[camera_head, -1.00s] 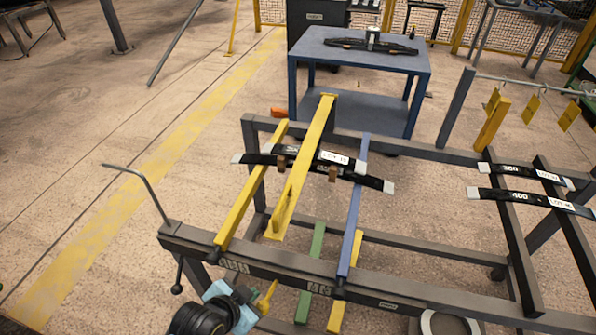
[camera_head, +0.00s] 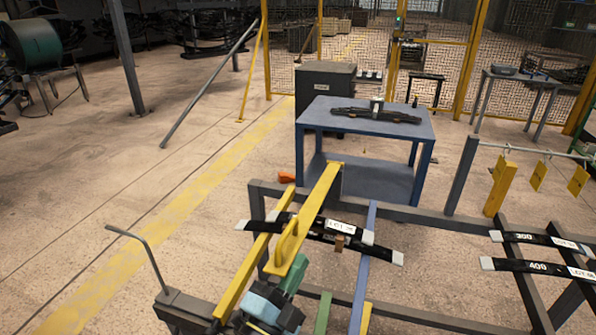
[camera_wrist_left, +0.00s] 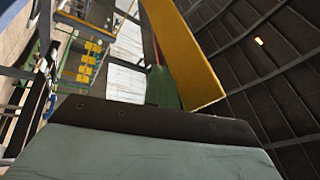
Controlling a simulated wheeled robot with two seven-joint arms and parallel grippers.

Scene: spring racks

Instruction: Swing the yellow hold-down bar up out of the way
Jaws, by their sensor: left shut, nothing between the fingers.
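The yellow hold-down bar (camera_head: 314,213), with a loop handle (camera_head: 288,240) on its near part, slopes over the rack from a hinge end at the back rail. It lies above dark spring leaves (camera_head: 318,232). My left gripper (camera_head: 291,277) is shut and empty, with its green fingers at the bar's near end. They look close under or beside it; contact cannot be told. In the left wrist view the bar (camera_wrist_left: 184,52) rises just beyond the green fingertips (camera_wrist_left: 162,88). My right gripper is not in view.
A blue table (camera_head: 368,123) with a dark spring on it stands behind the rack. A grey bent rod (camera_head: 143,246) rises at the rack's left corner. More spring leaves (camera_head: 537,267) lie on the right. The floor to the left is clear.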

